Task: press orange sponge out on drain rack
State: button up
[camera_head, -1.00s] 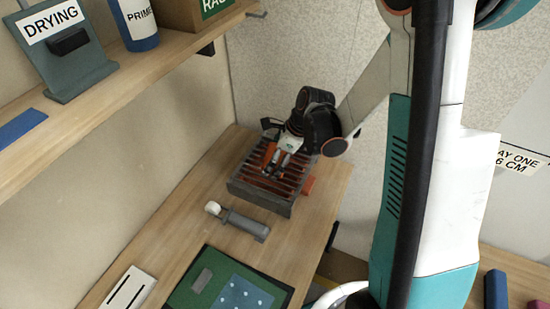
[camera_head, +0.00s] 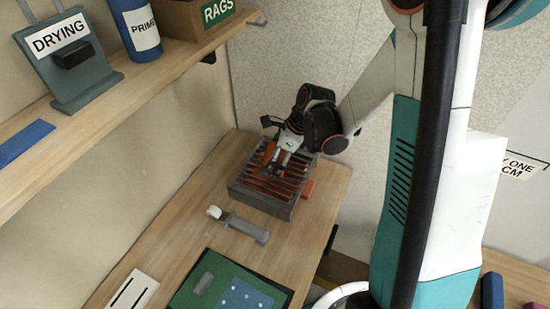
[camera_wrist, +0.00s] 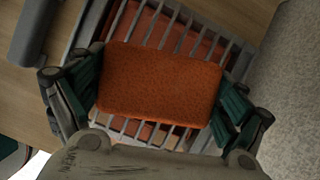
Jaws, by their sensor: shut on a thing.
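My gripper (camera_head: 279,165) is over the drain rack (camera_head: 262,201), a grey slatted frame near the far end of the wooden bench. In the wrist view my gripper (camera_wrist: 163,95) is shut on the orange sponge (camera_wrist: 160,84), with a green finger at each short side. The sponge lies flat across the view, above the bars of the drain rack (camera_wrist: 190,42). I cannot tell whether it touches the bars. In the head view the sponge is mostly hidden by the gripper.
An orange-red tray (camera_head: 308,188) shows under the rack. A grey tool with a white end (camera_head: 240,224) lies in front of it, beyond a green mat (camera_head: 190,296). A shelf (camera_head: 120,95) with a drying stand, primer bottle and rags box runs above left.

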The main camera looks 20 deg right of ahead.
jog(key=shift+r+p, duration=1.3)
jog(key=shift+r, duration=0.85)
